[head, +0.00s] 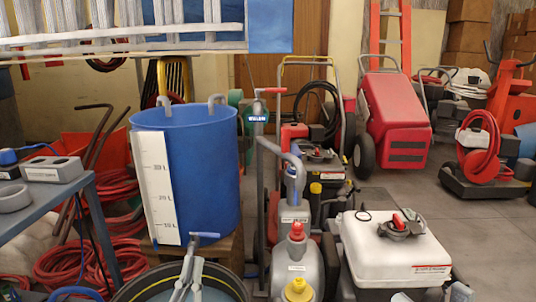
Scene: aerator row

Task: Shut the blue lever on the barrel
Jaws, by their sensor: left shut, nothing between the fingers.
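The barrel (222,185) is a tall blue open tub with a white litre scale on its left front, standing on a brown wooden support. The blue lever (206,235) shows low on the barrel's front and sticks out sideways to the right, roughly level. A grey tap part under it is partly hidden by my gripper. My left gripper (192,261) is shut and empty, reaching up from the bottom edge just below the lever. I cannot tell whether it touches the tap. My right gripper is not in view.
A black round tub (124,293) lies below the tap. A blue bench (62,189) with grey parts stands at the left. Red hoses (75,262) lie behind it. Grey bottles (297,262) and a white tank (385,252) crowd the right. Open floor (490,230) lies farther right.

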